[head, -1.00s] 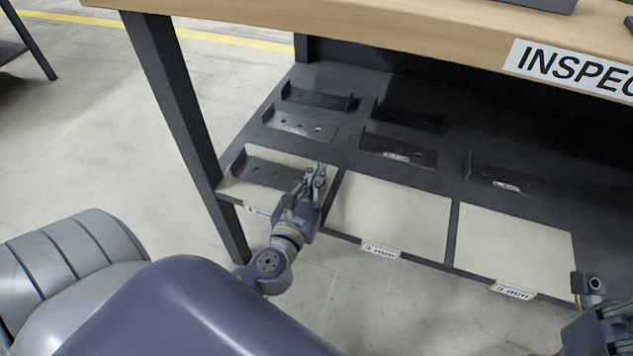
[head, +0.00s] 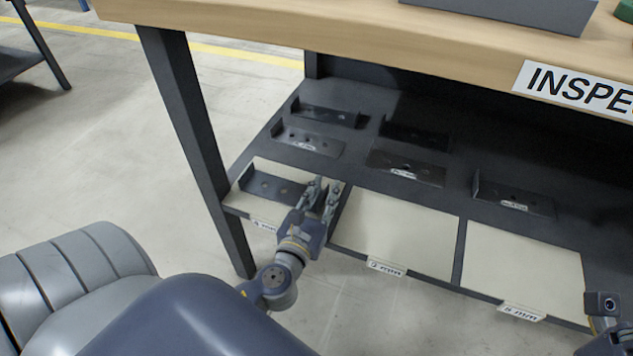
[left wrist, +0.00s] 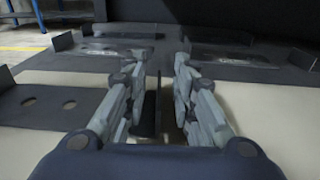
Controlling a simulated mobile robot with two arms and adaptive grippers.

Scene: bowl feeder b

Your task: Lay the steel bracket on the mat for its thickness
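A dark steel bracket (head: 270,186) with holes lies flat on the leftmost pale mat (head: 240,201) of the lower shelf. Its holed plate (left wrist: 48,103) shows at the left of the left wrist view. My left gripper (head: 322,190) is at the bracket's right end, with its two fingers apart. In the left wrist view a dark upright flange (left wrist: 151,112) stands between the open fingers, with gaps beside it. The middle mat (head: 395,230) and right mat (head: 525,268) are bare. Only part of my right wrist shows at the lower right edge; its fingers are out of view.
Several other dark brackets lie behind the mats, among them a labelled one (head: 405,168) and one at the right (head: 513,197). The wooden bench top (head: 300,30) overhangs the shelf. A dark table leg (head: 200,140) stands left of the mats.

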